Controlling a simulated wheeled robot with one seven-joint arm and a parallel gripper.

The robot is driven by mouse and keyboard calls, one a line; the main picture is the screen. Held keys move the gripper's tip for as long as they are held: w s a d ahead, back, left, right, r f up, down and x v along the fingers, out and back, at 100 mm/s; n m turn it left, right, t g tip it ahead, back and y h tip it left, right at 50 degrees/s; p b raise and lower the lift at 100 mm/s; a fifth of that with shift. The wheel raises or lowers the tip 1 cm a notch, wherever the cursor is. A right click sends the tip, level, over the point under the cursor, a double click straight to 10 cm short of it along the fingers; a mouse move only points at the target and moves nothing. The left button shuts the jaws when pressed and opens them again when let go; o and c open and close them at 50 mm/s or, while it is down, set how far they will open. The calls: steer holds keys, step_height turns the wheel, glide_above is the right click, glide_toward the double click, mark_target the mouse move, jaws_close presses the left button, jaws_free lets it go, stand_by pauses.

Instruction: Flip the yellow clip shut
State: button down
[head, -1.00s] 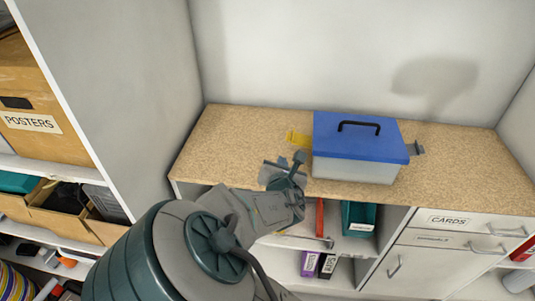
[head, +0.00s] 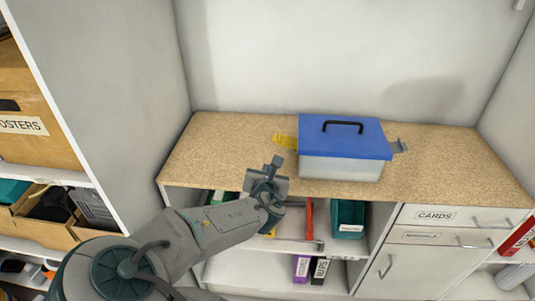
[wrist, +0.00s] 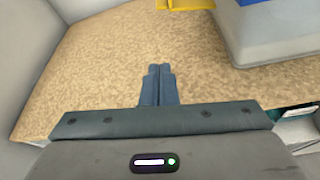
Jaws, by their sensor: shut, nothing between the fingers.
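The yellow clip (head: 285,141) sticks out flat from the left side of a box with a blue lid (head: 343,139) and a pale translucent body (head: 340,169). It is swung outward, away from the box wall. In the wrist view the clip (wrist: 186,5) is at the top edge, partly cut off, left of the box body (wrist: 270,35). A grey clip (head: 400,146) sticks out on the box's right side. My gripper (head: 277,162) is shut and empty, in front of and below the yellow clip, apart from it. In the wrist view its fingertips (wrist: 158,70) point toward the clip.
The box stands on a speckled counter (head: 220,145) with bare room to its left and right. A white side wall (head: 140,80) bounds the left. Below are open shelves with binders (head: 302,268) and drawers (head: 434,216).

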mark_target(285, 139)
steer(key=p+x, duration=0.1)
steer(key=x, duration=0.8)
steer(key=shift+w, duration=0.15)
steer(key=r, duration=0.1)
steer(key=r+p, duration=0.1)
steer(key=r, duration=0.1)
steer(key=shift+w+d, duration=0.2)
steer(key=shift+d+r+p, duration=0.1)
steer(key=shift+r+p, duration=0.25)
